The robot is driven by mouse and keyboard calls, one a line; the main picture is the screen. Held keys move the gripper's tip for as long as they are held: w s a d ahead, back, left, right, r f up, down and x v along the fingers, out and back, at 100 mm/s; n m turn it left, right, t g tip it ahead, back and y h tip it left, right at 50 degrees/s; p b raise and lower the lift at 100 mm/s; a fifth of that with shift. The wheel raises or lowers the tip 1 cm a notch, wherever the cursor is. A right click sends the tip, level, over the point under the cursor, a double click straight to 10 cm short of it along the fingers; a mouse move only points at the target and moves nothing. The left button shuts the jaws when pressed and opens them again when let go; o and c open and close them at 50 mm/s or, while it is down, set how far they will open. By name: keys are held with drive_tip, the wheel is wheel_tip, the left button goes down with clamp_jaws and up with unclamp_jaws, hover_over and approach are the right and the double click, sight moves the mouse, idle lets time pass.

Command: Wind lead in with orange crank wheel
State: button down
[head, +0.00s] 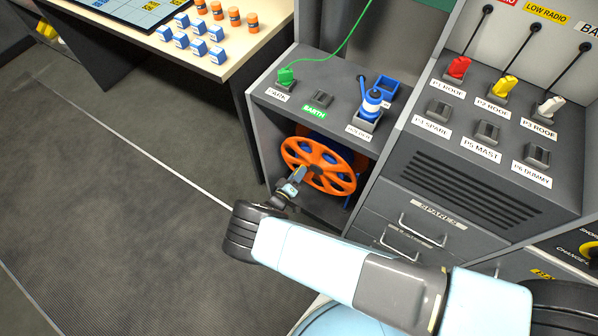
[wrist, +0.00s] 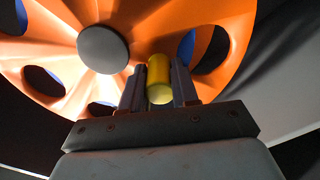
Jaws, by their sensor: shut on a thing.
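The orange crank wheel (head: 318,166) is mounted in the open bay under the socket counter. It has spokes and a grey hub, and blue shows behind it. In the wrist view the wheel (wrist: 60,50) fills the upper left, with its hub (wrist: 102,49) left of my fingers. My gripper (head: 298,172) is at the wheel's lower left front in the head view. In the wrist view my gripper (wrist: 159,82) is shut on a yellow handle (wrist: 159,80), one finger on each side. A green lead (head: 340,45) runs upward from a green plug (head: 286,76) on the counter.
Red (head: 458,67), yellow (head: 503,87) and white (head: 549,106) plugs sit on the right panel. Drawers (head: 415,232) are right of the bay. A table with small blocks (head: 255,60) stands left; floor (head: 120,200) is open.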

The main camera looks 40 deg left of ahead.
drive_tip(key=shift+s+f, duration=0.1)
drive_tip(key=shift+s, duration=0.25)
drive_tip(key=c, duration=1.2)
unclamp_jaws()
drive_tip(key=shift+o, duration=0.4)
drive_tip(key=shift+w, duration=0.15)
drive_tip(key=s+d, duration=0.2)
drive_tip(key=s, duration=1.1)
drive_tip(key=shift+s, duration=0.35)
drive_tip(key=shift+d, duration=0.1)
